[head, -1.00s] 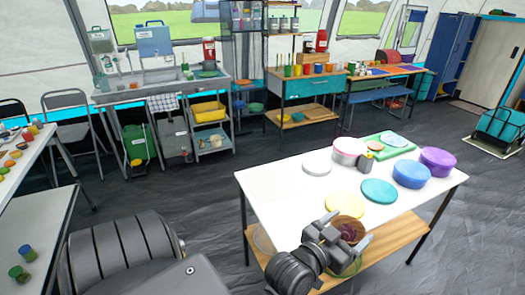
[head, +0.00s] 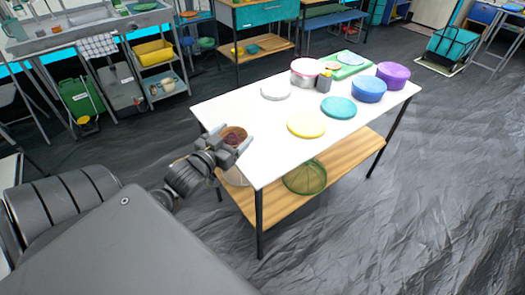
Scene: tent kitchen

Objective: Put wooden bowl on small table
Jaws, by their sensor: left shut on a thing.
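The wooden bowl (head: 234,134) is brown with something dark reddish inside. My left gripper (head: 238,142) is shut on it at the near left edge of the small white table (head: 262,120). The gripper's fingers partly hide the bowl. I cannot tell whether the bowl touches the tabletop or is held just above it. My right gripper is not in view.
On the table are a yellow disc (head: 307,124), a teal disc (head: 338,107), a white disc (head: 275,91), blue (head: 369,90) and purple (head: 393,75) round containers, a pink-rimmed tin (head: 306,72) and a green tray (head: 352,70). A green mesh dome (head: 304,178) is on the lower shelf. The table's left front is clear.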

